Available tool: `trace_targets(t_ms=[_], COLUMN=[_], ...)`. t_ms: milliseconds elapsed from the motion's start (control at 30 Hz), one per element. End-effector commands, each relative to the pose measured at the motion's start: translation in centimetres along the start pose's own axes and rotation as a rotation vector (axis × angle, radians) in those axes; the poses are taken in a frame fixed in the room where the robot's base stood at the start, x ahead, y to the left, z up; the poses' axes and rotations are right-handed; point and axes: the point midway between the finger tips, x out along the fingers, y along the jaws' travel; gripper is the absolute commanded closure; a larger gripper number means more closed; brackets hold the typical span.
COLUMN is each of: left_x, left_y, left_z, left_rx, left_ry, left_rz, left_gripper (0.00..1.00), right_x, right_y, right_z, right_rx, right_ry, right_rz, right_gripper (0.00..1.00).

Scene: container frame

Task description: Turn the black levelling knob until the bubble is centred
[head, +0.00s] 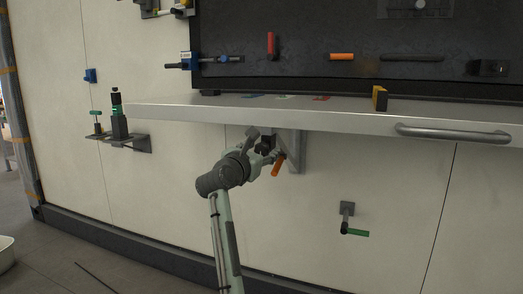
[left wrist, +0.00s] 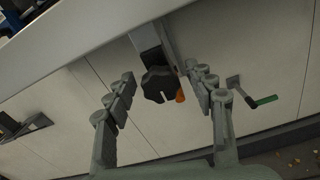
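The black levelling knob (left wrist: 160,85) has a lobed rim and sits on a dark bracket under the shelf edge. In the left wrist view it lies between the two fingers of my left gripper (left wrist: 166,92), which are spread apart with a gap on each side. In the head view the left gripper (head: 263,148) is just below the shelf, and the knob (head: 267,142) is partly hidden by its fingers. I cannot make out the bubble in either view. My right gripper is not in view.
An orange handle (head: 279,165) hangs close beside the gripper, near a grey shelf bracket (head: 297,150). The white shelf (head: 350,116) overhangs from above. A green-handled lever (head: 354,232) sticks out lower right. A valve on a wall bracket (head: 118,128) is at left.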

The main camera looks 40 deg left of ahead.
Motion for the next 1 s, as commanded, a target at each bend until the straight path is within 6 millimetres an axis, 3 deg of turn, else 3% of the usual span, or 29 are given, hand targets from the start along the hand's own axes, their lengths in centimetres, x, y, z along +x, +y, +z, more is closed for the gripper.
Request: trace_targets(t_ms=[33,367,667,1000], left_x=[-0.01,-0.02,-0.03,-0.03], left_y=[0.00,-0.02,-0.04,-0.09], left_z=[-0.01,-0.04,-0.06,-0.11], left_rx=[0.000,0.001,0.036,0.253], left_ry=[0.000,0.001,0.001,0.002], left_rz=[0.000,0.000,-0.001,-0.002], left_gripper=[0.53,0.94,0.95,0.95], right_x=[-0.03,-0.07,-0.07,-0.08], right_y=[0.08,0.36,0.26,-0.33], right_z=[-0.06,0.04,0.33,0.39], right_rx=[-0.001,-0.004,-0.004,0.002], right_ry=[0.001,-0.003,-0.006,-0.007], right_rz=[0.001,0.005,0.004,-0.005], right_gripper=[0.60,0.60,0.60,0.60])
